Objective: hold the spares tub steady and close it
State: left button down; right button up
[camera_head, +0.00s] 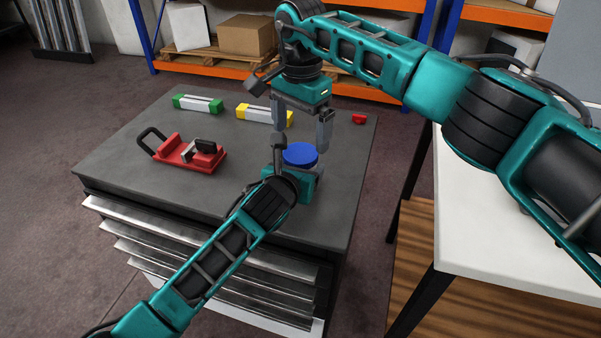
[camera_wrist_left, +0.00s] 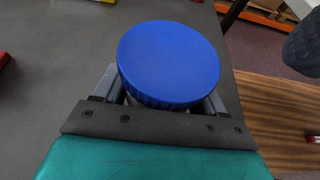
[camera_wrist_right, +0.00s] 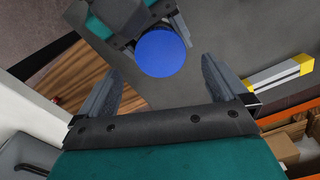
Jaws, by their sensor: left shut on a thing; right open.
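The spares tub stands on the dark cabinet top with its blue lid (camera_head: 300,154) on it. The lid also shows in the left wrist view (camera_wrist_left: 169,62) and in the right wrist view (camera_wrist_right: 161,52). My left gripper (camera_head: 296,166) is shut around the tub's body, just below the lid. The lid and the gripper hide most of the body. I cannot tell how tightly the lid sits. My right gripper (camera_head: 301,140) points down above the tub. Its fingers are wide apart and empty, and the lid is beyond their tips in the right wrist view (camera_wrist_right: 158,80).
A red clamp-like tool (camera_head: 188,153) lies at the left of the cabinet top (camera_head: 125,165). A green-ended block (camera_head: 198,104), a yellow-ended block (camera_head: 264,115) and a small red piece (camera_head: 359,119) lie toward the back. A white table (camera_head: 490,220) stands at the right.

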notch_tip(320, 180, up, 12)
dwell(0.5)
pick_arm(q)
grip_release()
jog(key=shift+s+a+r, duration=0.15)
jog(key=shift+s+r, duration=0.15)
jog(key=shift+s, duration=0.15)
jog(key=p+v, duration=0.3)
jog(key=v, duration=0.8)
jog(key=shift+s+a+p, duration=0.1)
jog(key=shift+s+p, duration=0.25)
jog(key=shift+s, duration=0.1)
pick_arm(e)
notch_tip(320, 180, up, 4)
jog(key=shift+f, duration=0.15)
